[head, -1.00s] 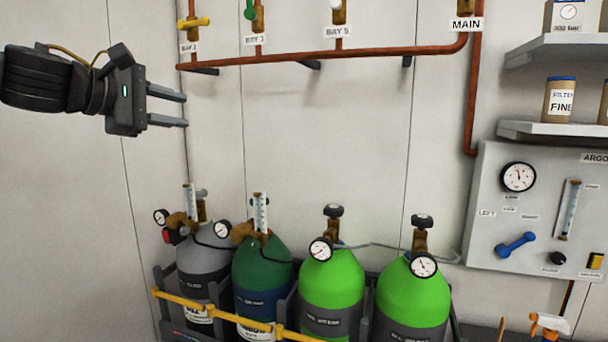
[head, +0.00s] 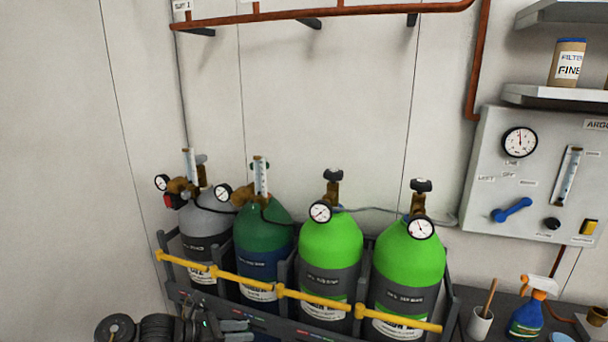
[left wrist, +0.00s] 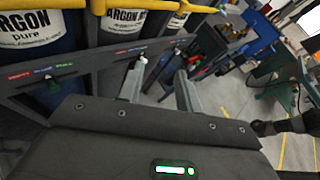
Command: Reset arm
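My left gripper (head: 236,331) is low at the bottom of the head view, in front of the cylinder rack (head: 205,293). In the left wrist view its two fingers (left wrist: 158,88) stand apart with nothing between them. The fingers point toward the rack's front rail, and I cannot tell how close they are to it. My right gripper does not show clearly in either view.
A grey cylinder (head: 205,222), a dark green cylinder (head: 264,237) and two bright green cylinders (head: 330,245) stand in the rack behind a yellow bar (head: 235,284). A spray bottle (head: 527,312) and a brush cup (head: 480,323) stand at right. An argon panel (head: 480,200) hangs above.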

